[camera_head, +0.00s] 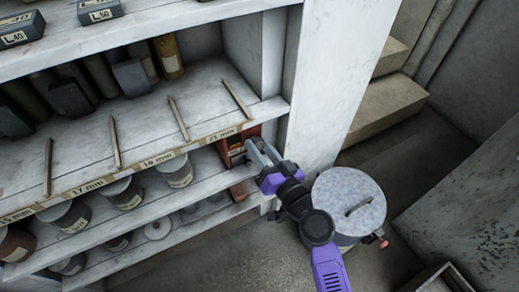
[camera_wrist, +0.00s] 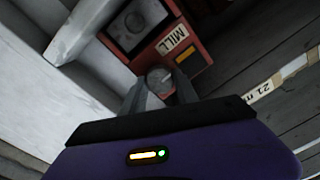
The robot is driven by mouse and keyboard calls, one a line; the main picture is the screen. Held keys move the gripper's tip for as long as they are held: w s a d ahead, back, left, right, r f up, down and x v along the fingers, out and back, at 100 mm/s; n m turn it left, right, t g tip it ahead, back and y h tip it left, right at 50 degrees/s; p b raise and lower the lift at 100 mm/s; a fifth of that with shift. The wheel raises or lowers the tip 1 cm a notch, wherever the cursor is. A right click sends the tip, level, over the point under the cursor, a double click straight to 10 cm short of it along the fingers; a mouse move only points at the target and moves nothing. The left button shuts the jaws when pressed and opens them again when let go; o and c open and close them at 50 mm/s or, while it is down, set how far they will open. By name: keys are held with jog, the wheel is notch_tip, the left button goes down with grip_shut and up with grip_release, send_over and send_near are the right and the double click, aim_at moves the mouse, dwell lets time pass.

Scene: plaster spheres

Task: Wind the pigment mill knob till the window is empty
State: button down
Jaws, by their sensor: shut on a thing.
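The pigment mill (camera_head: 237,148) is a red box on the shelf under the "21 mm" edge, partly hidden by my gripper in the head view. In the wrist view the red mill (camera_wrist: 196,52) carries a "MILL" label, a round dark fitting in a pale plate, and a small yellow strip (camera_wrist: 186,55). The strip may be the window; I cannot tell how full it is. The grey round knob (camera_wrist: 159,78) sits between my fingertips. My gripper (camera_head: 262,152) is shut on the knob, and its fingers also show in the wrist view (camera_wrist: 158,88).
A white shelf post (camera_head: 335,75) stands right of the mill. The shelves (camera_head: 130,178) hold several jars and blocks. A round grey-lidded drum (camera_head: 349,200) stands on the floor beside my arm. Steps (camera_head: 385,105) rise behind it. Some floor is clear.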

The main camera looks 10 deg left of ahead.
jog(key=m+b, duration=0.1)
jog(key=m, duration=0.3)
jog(key=shift+f+m, duration=0.15)
jog(key=shift+m, duration=0.25)
jog(key=m, duration=0.5)
jog(key=shift+m, duration=0.3)
jog(key=m+p, duration=0.1)
jog(key=m, duration=0.4)
jog(key=shift+m, duration=0.3)
jog(key=shift+f+m+t+h+p, duration=0.15)
jog(key=shift+m+p, duration=0.2)
jog(key=shift+m, duration=1)
jog(key=shift+m+t+h+p, duration=0.15)
jog(key=shift+m+p, duration=0.2)
jog(key=shift+m, duration=1)
jog(key=c, duration=0.9)
grip_release()
jog(key=shift+s, duration=0.15)
